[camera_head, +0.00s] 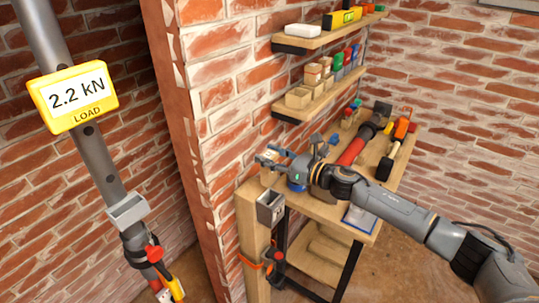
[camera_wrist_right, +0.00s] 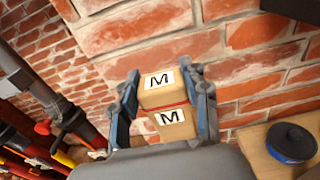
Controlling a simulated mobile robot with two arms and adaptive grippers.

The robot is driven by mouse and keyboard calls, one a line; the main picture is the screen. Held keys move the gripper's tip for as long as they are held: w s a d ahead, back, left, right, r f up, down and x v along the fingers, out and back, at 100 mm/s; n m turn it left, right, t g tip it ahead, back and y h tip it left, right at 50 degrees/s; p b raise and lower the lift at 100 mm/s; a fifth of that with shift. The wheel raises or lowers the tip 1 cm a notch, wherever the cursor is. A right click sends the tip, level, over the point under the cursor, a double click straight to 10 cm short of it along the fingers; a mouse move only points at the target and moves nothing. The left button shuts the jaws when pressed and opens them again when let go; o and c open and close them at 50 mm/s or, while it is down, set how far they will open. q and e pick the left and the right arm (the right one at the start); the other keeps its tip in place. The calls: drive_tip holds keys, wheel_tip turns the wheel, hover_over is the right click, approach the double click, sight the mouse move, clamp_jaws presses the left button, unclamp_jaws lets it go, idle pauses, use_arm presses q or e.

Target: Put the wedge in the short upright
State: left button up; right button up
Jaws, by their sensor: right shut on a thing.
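My right gripper (camera_head: 279,163) reaches in from the right over the near left end of the bench. In the wrist view its fingers (camera_wrist_right: 163,96) are shut on the wedge (camera_wrist_right: 178,130), a pale wooden piece in two parts. Each part has a white label marked M, and a thin red line runs between them. The short upright (camera_head: 251,238) is a wooden post at the brick wall's end, with a grey open-topped metal pocket (camera_head: 270,208) near its top. The gripper is above and slightly right of this pocket. My left gripper is not in view.
A tall metal prop (camera_head: 89,150) at left carries a yellow load display (camera_head: 73,97) reading 2.2 kN and a grey bracket (camera_head: 127,210). The bench (camera_head: 325,208) holds a red-and-black tool (camera_head: 353,148) and a blue round item (camera_wrist_right: 291,141). Wall shelves (camera_head: 325,98) stand behind.

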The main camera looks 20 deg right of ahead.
sight(273, 180)
drive_tip(key=shift+f+b, duration=1.7)
drive_tip(key=shift+f, duration=0.5)
drive_tip(key=shift+f+b, duration=0.4)
drive_tip(key=shift+f, duration=0.15)
drive_tip(key=shift+r, duration=0.15)
drive_tip(key=shift+f+b, duration=0.8)
drive_tip(key=shift+b, duration=0.1)
drive_tip(key=shift+f, duration=0.1)
drive_tip(key=shift+f+b, duration=0.6)
drive_tip(key=shift+b, duration=0.15)
drive_tip(key=shift+f, duration=0.2)
